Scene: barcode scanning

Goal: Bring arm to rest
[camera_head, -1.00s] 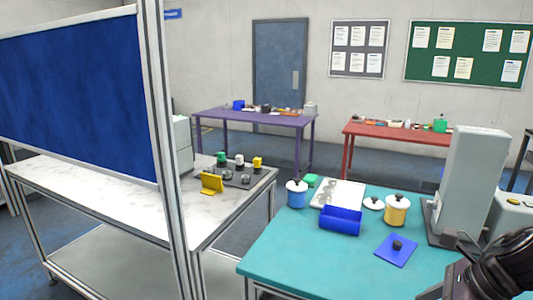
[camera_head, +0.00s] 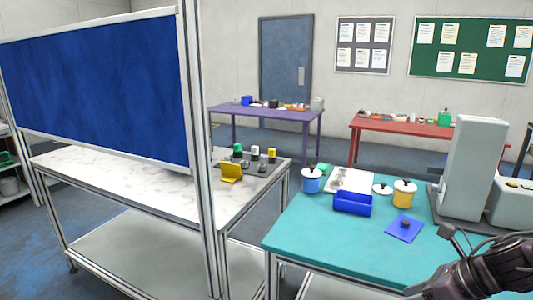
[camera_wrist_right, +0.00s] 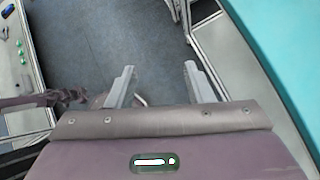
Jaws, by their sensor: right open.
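My right gripper (camera_wrist_right: 158,80) shows in the right wrist view with its two grey fingers spread apart. Nothing is between them, and grey-blue floor lies below. In the head view my dark right arm (camera_head: 490,272) comes in at the bottom right corner, in front of the teal table (camera_head: 310,240). My left gripper is not seen in the head view. A dark jointed part at the left of the right wrist view looks like one of my arm links.
The teal table bears a blue bin (camera_head: 353,203), a blue-and-white jar (camera_head: 311,181), a yellow jar (camera_head: 404,193), a blue square pad (camera_head: 404,229) and a tall grey machine (camera_head: 467,170). A marble-topped table (camera_head: 120,180) with a blue panel (camera_head: 100,90) stands left. Floor lies between.

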